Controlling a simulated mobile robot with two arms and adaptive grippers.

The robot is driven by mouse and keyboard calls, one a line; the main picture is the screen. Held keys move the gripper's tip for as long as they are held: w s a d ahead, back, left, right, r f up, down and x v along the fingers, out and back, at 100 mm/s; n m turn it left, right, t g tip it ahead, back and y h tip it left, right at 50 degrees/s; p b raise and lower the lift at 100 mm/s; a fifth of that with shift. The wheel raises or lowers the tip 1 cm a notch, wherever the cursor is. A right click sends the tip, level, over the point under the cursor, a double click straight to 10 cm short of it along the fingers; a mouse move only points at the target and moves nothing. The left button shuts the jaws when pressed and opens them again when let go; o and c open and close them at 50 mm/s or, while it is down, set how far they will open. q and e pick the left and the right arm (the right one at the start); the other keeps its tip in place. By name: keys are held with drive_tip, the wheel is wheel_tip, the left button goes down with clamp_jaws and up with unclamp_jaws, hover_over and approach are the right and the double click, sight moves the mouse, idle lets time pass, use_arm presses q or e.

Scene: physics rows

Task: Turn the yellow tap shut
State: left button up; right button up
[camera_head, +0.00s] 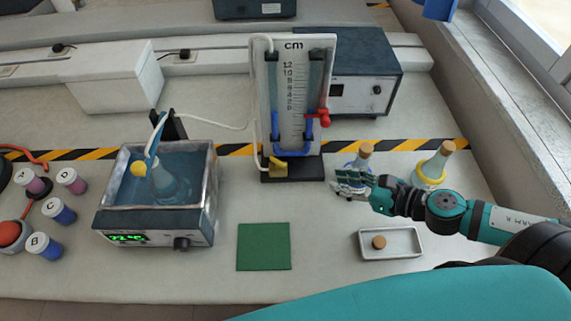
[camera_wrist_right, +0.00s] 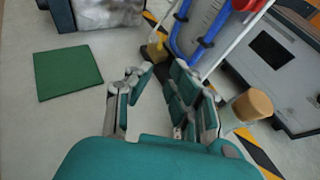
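The yellow tap (camera_head: 278,166) is a small yellow piece low on the front left of the cm-scale tube stand (camera_head: 292,100), just above its black base. It also shows in the wrist view (camera_wrist_right: 157,50), ahead of the fingers. My right gripper (camera_head: 345,182) is to the right of the tap and nearer the front, apart from it. In the wrist view the right gripper's fingers (camera_wrist_right: 160,80) are spread with nothing between them. Which way the tap's handle is set cannot be told. My left gripper is not in view.
Corked flasks (camera_head: 365,152) (camera_head: 436,165) stand behind and right of my right gripper; the nearer one is partly hidden. A white tray (camera_head: 412,242) holds a cork. A green mat (camera_head: 264,258) and a water bath (camera_head: 155,222) are to the left. A red valve (camera_head: 322,117) sits higher on the stand.

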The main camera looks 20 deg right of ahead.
drive_tip(key=p, duration=0.5)
approach(283, 163)
drive_tip(key=x, duration=0.8)
drive_tip(key=shift+r, duration=0.15)
drive_tip(key=shift+w+a+f, duration=0.3)
drive_tip(key=shift+w+a, duration=0.05)
drive_tip(key=shift+a, duration=0.05)
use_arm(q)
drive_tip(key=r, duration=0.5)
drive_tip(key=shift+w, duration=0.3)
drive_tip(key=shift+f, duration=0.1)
use_arm(e)
drive_tip(key=shift+c, duration=0.4)
clamp_jaws()
